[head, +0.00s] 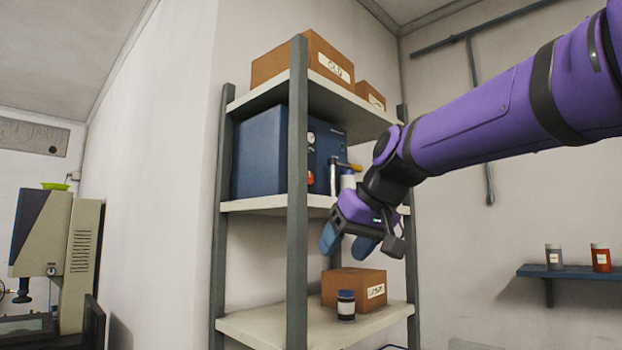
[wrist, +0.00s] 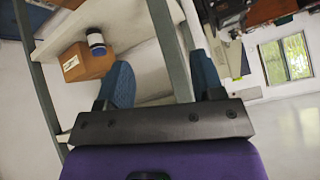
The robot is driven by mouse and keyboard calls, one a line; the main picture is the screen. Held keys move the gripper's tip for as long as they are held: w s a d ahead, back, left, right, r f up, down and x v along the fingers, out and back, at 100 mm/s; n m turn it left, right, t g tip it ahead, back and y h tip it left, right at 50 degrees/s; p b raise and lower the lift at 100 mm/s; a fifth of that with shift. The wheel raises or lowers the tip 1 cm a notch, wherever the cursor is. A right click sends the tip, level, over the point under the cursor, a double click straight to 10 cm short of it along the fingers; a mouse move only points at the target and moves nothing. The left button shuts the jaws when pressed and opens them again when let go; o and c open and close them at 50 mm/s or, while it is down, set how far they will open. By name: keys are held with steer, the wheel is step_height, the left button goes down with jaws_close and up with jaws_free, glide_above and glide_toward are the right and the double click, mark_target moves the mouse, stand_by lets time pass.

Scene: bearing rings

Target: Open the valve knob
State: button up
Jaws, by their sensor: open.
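A dark blue machine (head: 262,152) stands on the middle shelf in the head view. Its front has a round gauge and a small red knob (head: 310,178). A pipe fitting with a yellow-orange end (head: 355,167) sticks out at its right; I cannot tell which of these is the valve knob. My gripper (head: 346,246) is open and empty, with its blue fingers pointing down in front of the rack, below the middle shelf and lower than the machine's front. In the wrist view my gripper's fingers (wrist: 163,85) are spread apart, and no knob shows there.
Grey rack posts (head: 297,200) stand close to my gripper. Boxes sit on the top shelf. A wall shelf (head: 570,272) with two jars is at the right.

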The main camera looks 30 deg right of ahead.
steer(key=w+d+r+t+y, duration=0.1)
steer(key=w+d+r+t, duration=0.25)
steer(key=w+r, duration=0.75)
steer(key=n+t+y, duration=0.1)
steer(key=n+y, duration=0.1)
glide_toward(310, 178)
steer(key=x, duration=0.9)
steer(key=shift+w+a+f, duration=0.1)
steer(key=shift+w+a, duration=0.1)
steer(key=c, duration=0.9)
